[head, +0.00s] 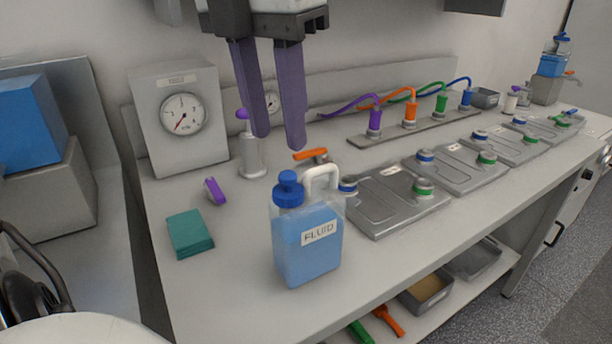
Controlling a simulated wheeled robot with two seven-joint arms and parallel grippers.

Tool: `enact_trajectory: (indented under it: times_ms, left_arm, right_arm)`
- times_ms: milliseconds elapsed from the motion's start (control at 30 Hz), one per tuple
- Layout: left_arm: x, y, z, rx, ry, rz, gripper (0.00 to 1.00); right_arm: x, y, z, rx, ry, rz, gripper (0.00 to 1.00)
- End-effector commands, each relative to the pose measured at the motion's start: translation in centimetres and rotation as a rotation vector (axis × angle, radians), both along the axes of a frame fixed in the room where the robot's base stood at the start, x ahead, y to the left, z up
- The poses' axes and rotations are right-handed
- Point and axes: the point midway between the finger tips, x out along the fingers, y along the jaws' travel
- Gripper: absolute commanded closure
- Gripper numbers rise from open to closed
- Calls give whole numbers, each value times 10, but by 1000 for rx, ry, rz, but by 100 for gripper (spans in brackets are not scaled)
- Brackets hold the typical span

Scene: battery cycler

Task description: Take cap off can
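A translucent can of blue fluid (308,247), labelled FLUID, stands upright near the front left of the workbench. Its blue cap (289,190) sits on the spout at the top left of the can. A white handle (321,177) rises beside the cap. My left gripper (280,140) hangs above and behind the can, apart from the cap. Its two purple fingers point down with a clear gap between them and nothing in it. My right gripper is not in view.
A gauge box (178,118) stands at the back left. A green cloth-like block (189,233) and a small purple-ended item (215,191) lie left of the can. Several grey battery modules (396,203) run along the bench to the right. An orange-handled tool (311,155) lies behind the can.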

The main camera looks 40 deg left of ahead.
Motion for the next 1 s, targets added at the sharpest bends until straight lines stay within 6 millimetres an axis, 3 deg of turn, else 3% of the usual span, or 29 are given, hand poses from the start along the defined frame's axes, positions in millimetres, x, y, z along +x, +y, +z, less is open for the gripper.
enact_trajectory:
  times_ms: [600, 867, 1000]
  left_arm:
    - [14, 0, -72, -1, 1, 0, 65]
    - [15, 1, -75, 0, -1, 1, 65]
    - [15, 1, -75, 0, -1, 1, 85]
  right_arm:
    - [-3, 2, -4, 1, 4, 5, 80]
    - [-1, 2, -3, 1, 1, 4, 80]
    - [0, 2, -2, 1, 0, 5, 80]
